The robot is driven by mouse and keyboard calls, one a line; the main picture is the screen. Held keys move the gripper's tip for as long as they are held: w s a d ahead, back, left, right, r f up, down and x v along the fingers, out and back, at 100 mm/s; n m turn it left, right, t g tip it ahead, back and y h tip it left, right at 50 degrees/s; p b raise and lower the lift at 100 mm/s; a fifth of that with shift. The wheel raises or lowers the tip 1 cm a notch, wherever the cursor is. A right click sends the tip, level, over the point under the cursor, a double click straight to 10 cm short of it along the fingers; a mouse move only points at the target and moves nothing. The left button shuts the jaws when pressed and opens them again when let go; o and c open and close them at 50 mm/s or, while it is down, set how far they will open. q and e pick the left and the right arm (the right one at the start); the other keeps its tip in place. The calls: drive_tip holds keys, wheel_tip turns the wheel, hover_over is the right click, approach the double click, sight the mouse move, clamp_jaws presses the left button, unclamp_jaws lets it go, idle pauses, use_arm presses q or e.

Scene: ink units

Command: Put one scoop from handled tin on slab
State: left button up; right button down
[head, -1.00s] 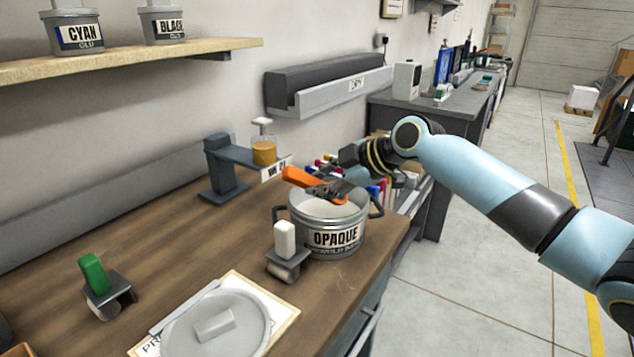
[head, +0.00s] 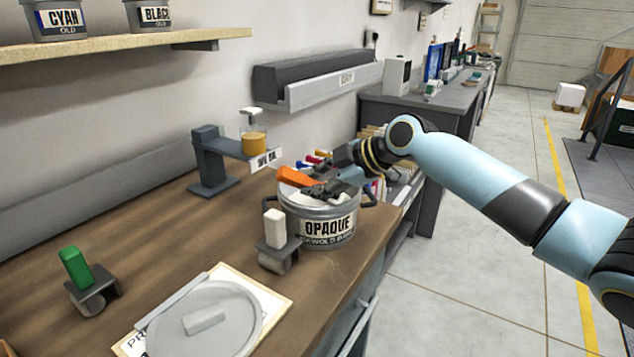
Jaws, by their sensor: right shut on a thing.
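The handled tin (head: 328,229), grey and labelled OPAQUE, stands open on the wooden bench near its right edge, with a dark handle on each side and pale contents. My right gripper (head: 322,188) is over the tin's mouth, shut on an orange-handled tool (head: 295,177). The orange handle points up and to the left. The tool's lower end is hidden by the gripper and the tin's rim, so I cannot tell whether it carries ink. I cannot make out a slab in view. My left gripper is not in view.
A white-handled roller (head: 275,229) stands close to the tin's left front. A green-handled roller (head: 76,266), a grey lid (head: 240,313) on paper, and a stand with an amber bottle (head: 254,143) are on the bench. The bench's middle is clear.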

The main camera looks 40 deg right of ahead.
wheel_tip(320, 180, up, 11)
drive_tip(key=p, duration=0.7)
drive_tip(key=shift+p, duration=0.3)
